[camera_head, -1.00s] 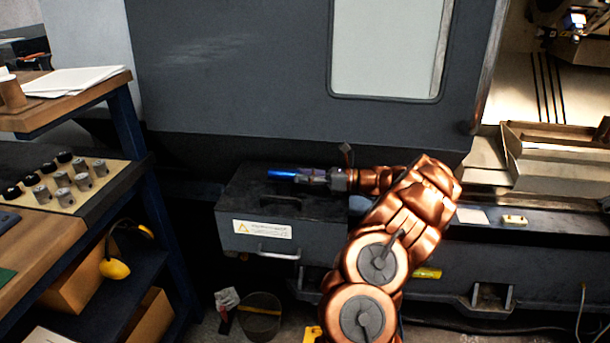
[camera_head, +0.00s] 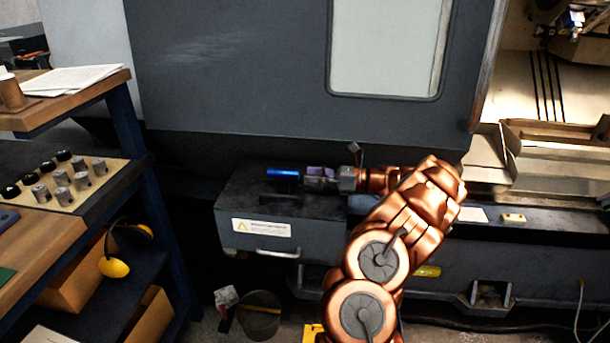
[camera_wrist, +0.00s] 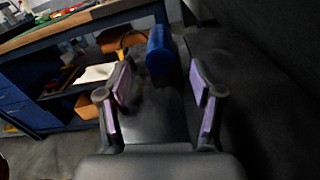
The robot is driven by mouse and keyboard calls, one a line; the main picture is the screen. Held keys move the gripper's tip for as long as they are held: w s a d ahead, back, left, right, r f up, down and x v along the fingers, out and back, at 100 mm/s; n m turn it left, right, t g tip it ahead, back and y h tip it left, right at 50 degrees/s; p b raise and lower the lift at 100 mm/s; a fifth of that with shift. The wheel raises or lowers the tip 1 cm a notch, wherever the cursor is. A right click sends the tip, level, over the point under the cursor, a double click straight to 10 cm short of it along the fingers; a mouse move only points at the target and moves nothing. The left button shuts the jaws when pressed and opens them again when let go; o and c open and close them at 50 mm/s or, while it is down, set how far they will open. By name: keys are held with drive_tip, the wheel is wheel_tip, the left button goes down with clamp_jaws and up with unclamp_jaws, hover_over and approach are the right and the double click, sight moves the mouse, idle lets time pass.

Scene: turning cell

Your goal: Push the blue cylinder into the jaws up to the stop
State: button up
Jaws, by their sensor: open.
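The blue cylinder (camera_head: 284,174) lies level in the head view, above the dark top of the grey box in front of the machine. What supports it is unclear. My gripper (camera_head: 318,178) is just right of it and points left. In the wrist view my gripper (camera_wrist: 160,84) is open, with purple pads on both sides. The blue cylinder (camera_wrist: 160,52) shows at the far end of the gap between the fingers, around the fingertips. No pad clearly touches it there. I cannot make out the machine's jaws or the stop in either view.
The grey box (camera_head: 262,240) has a warning label and a front handle. The machine's dark door (camera_head: 230,70) rises behind it. A workbench (camera_head: 75,245) with a tray of several metal parts stands at left. The machine's lit interior (camera_head: 560,90) is at upper right.

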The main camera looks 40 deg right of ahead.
hover_over(344, 197)
drive_tip(key=shift+w+d, duration=0.1)
idle(0.8)
